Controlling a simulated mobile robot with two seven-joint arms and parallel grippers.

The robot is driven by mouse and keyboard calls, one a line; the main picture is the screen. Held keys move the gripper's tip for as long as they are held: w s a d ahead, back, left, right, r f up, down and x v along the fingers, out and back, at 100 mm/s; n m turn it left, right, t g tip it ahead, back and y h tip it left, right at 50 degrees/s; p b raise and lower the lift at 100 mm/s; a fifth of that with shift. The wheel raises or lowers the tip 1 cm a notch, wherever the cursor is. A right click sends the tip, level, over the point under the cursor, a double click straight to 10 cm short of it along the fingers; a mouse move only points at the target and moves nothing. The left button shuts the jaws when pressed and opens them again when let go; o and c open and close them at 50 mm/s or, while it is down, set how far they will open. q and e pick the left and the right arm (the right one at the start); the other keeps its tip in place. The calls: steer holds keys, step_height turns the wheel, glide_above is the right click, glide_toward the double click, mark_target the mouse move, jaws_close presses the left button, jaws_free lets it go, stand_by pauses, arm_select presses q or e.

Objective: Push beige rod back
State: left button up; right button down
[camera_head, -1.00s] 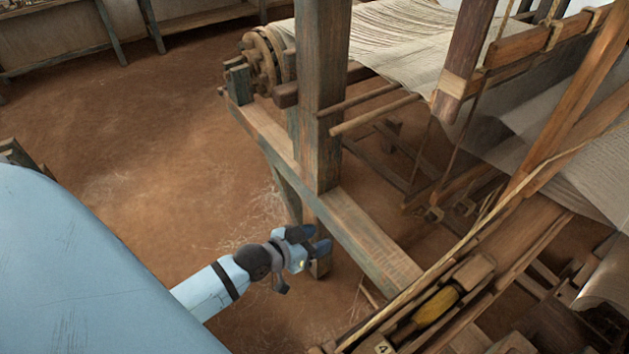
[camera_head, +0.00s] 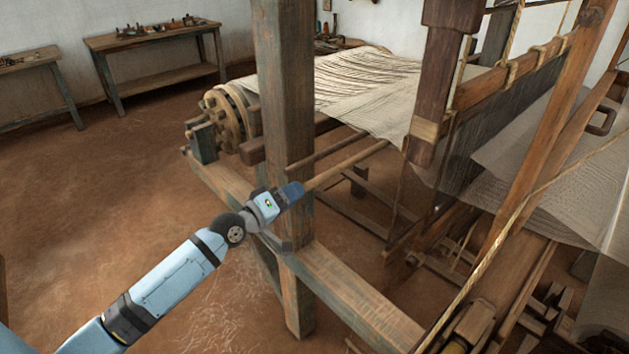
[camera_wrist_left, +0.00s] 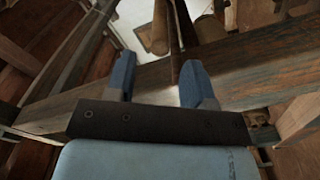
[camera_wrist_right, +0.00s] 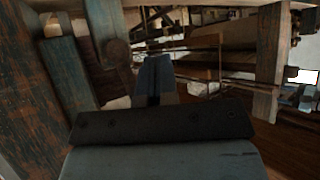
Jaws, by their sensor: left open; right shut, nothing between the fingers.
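The beige rod (camera_head: 347,165) sticks out sideways from under the cloth of the loom, beside a darker rod (camera_head: 325,150). Its near end is at the left gripper or hidden behind it. My left gripper (camera_head: 292,191) is in front of the loom's thick upright post, with its fingers pointing to the rod's end. In the left wrist view its two blue fingers (camera_wrist_left: 160,80) are apart. I cannot tell whether they touch the rod. My right gripper (camera_wrist_right: 155,80) shows only in its wrist view, with its blue fingers together and nothing between them.
The worn upright post (camera_head: 285,110) stands right beside the left gripper. A wooden toothed wheel (camera_head: 228,120) is to the left of the post. Open floor (camera_head: 110,190) lies to the left, with a workbench (camera_head: 160,45) behind.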

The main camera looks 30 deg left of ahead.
mark_target(315, 182)
arm_select(q)
steer(key=x, duration=0.7)
steer(key=shift+w+d+p, duration=0.15)
steer(key=shift+w+p, duration=0.15)
steer(key=shift+w, duration=0.1)
steer(key=shift+c, duration=0.5)
jaws_close()
